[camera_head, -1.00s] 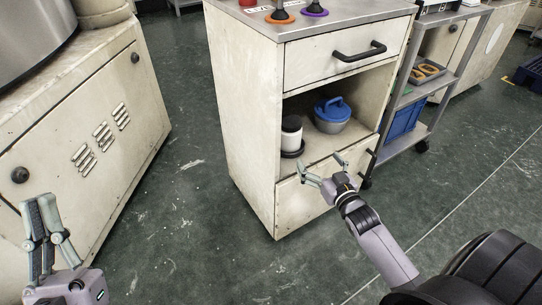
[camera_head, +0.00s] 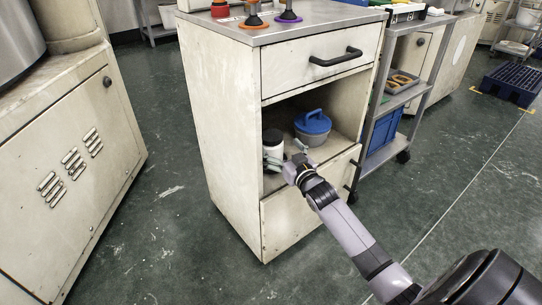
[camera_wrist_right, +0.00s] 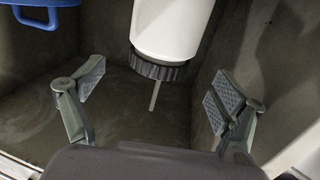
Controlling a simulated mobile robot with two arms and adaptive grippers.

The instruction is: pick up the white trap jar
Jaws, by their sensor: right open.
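The white trap jar (camera_head: 273,151) stands upright in the open compartment of the cabinet, at the left, with a dark top. My right gripper (camera_head: 287,162) is at the compartment's front, close to the jar and partly overlapping it. In the right wrist view the jar (camera_wrist_right: 171,28) shows its white body and a dark ribbed end with a thin stem. There the right gripper (camera_wrist_right: 158,92) has its fingers wide apart, with nothing held between them. The jar is just beyond the fingers; I cannot tell whether they touch it. My left gripper is out of view.
A grey pot with a blue lid (camera_head: 313,122) stands right of the jar. The worn cabinet (camera_head: 225,130) has side walls, a drawer above and a closed front below. A metal trolley (camera_head: 397,100) with a blue bin (camera_head: 380,131) stands to the right.

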